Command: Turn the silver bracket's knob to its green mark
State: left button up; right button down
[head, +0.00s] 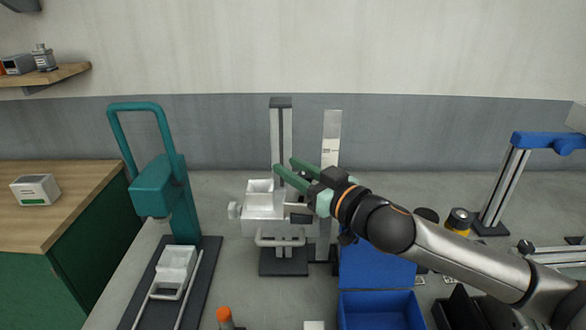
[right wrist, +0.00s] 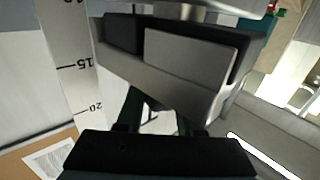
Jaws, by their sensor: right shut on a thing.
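The silver bracket (head: 264,212) stands in the middle of the bench, with a tall dark-fronted column (head: 280,130) behind it. Its grey and black block fills the upper part of the right wrist view (right wrist: 190,65). My right gripper (head: 284,165) reaches in from the right, close to the column; its fingers also show in the right wrist view (right wrist: 158,115). It is shut on the bracket's knob, which is mostly hidden between the fingers and behind the block. I cannot make out the green mark. My left gripper is not in view.
A ruled scale plate (head: 331,135) stands just right of the column. A teal stand (head: 160,190) is at the left and a blue-topped stand (head: 515,165) at the right. An open blue box (head: 378,275) lies under my right arm. A white box (head: 35,190) sits on the side cabinet.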

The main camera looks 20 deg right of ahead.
jog(key=shift+m+t+h, duration=0.4)
jog(key=shift+m+h, duration=0.4)
jog(key=shift+h, duration=0.2)
jog(key=shift+w+d+m+t+h, duration=0.1)
jog(key=shift+d+m+t+h, duration=0.1)
jog(key=shift+m+h, duration=0.4)
jog(key=shift+d+m+t+h, duration=0.1)
jog(key=shift+d+m+h, duration=0.15)
jog(key=shift+h, duration=0.65)
jog(key=c, duration=0.5)
grip_release()
jog(key=shift+c, duration=0.2)
